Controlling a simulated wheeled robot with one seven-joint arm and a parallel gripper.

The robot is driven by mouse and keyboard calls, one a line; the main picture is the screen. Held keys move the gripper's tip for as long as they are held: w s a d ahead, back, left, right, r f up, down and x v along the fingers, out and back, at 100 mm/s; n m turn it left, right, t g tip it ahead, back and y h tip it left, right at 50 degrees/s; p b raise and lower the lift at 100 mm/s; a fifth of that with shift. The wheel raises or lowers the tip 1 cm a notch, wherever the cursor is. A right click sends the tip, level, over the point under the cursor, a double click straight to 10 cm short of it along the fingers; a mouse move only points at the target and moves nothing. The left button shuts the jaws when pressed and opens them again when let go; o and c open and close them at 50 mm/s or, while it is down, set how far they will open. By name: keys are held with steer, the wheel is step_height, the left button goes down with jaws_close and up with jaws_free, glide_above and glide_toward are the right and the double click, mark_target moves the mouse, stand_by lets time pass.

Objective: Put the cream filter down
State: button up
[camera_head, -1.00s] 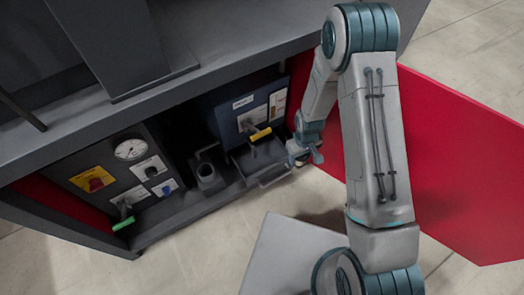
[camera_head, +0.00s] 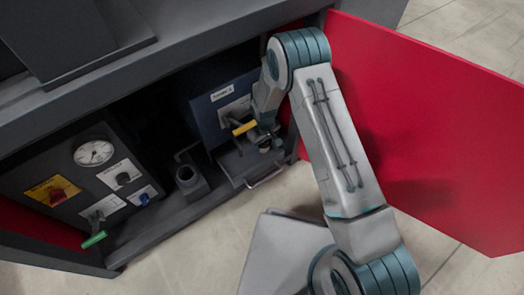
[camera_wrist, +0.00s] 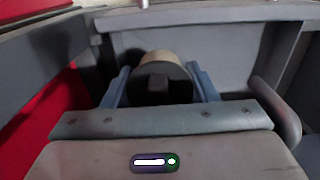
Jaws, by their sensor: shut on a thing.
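My gripper (camera_head: 265,138) is inside the open cabinet, low over the right part of a dark pull-out tray (camera_head: 233,165). In the wrist view its two blue fingers (camera_wrist: 161,88) are closed on the sides of the cream filter. The filter (camera_wrist: 162,60) shows a cream rounded part beyond a dark end that faces the camera. In the head view only a small pale bit of it shows below the fingers. I cannot tell whether its underside touches the tray.
A blue-grey box with a yellow handle (camera_head: 244,128) stands behind the tray. A dark cup-like holder (camera_head: 187,178) is to its left, then a panel with a gauge (camera_head: 93,153) and green handle (camera_head: 94,239). The open red door (camera_head: 430,120) is on the right.

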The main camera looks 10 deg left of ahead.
mark_target(263, 148)
steer(key=shift+w+a+f, duration=0.15)
steer(key=shift+a+f, duration=0.05)
steer(key=shift+f, duration=0.2)
steer(key=shift+f+b, duration=1.2)
steer(key=shift+f, duration=0.55)
steer(key=shift+f, duration=0.15)
steer(key=o, duration=0.8)
step_height(263, 148, up, 8)
steer(key=p, duration=0.3)
steer(key=shift+p, duration=0.4)
